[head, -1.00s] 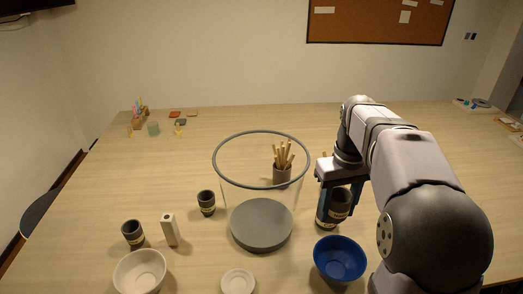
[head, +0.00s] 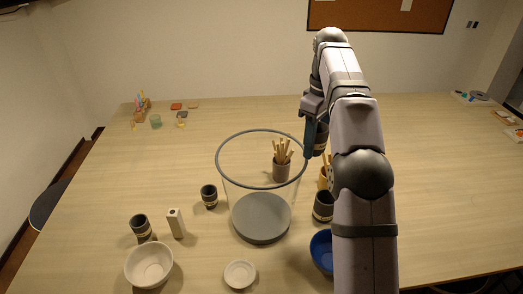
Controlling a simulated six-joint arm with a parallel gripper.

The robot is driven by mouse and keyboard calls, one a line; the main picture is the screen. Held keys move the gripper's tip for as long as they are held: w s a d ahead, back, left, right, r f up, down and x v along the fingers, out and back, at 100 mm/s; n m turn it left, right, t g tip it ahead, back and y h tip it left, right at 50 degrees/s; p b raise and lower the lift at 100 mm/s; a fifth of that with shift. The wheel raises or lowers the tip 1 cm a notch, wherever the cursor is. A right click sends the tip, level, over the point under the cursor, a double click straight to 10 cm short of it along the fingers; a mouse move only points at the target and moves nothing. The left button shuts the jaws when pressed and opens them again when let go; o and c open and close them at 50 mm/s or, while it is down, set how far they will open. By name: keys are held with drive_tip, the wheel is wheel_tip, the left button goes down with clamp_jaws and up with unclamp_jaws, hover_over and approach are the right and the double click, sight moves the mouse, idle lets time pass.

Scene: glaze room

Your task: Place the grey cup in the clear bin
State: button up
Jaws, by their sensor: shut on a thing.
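The clear bin (head: 262,215) is a see-through cylinder with a dark grey rim and a grey base, standing mid-table. My gripper (head: 315,145) is raised near the right side of the bin's rim. It is shut on a dark grey cup (head: 321,141) with a pale band, held up off the table and partly hidden by the finger and arm. Similar dark grey cups stand on the table: one to the right of the bin (head: 323,207), one to its left (head: 209,195), and one at the far left (head: 140,225).
A brown pot of wooden sticks (head: 281,170) shows by the bin's back right.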

drive_tip(key=a+f+n+b, duration=0.6)
drive_tip(key=a+f+n, duration=0.8)
drive_tip(key=f+n, duration=0.4)
drive_tip(key=shift+f+b, duration=0.4)
drive_tip(key=shift+w+f+p, duration=0.1)
drive_tip(key=shift+f+p, duration=1.5)
drive_tip(key=shift+f, duration=3.35)
drive_tip(key=shift+f, duration=0.15)
drive_tip(key=o, duration=1.1)
wheel_tip(320, 180, up, 12)
drive_tip(key=b, duration=0.2)
drive_tip(key=shift+r+b, duration=0.2)
drive_tip(key=shift+b, duration=0.2)
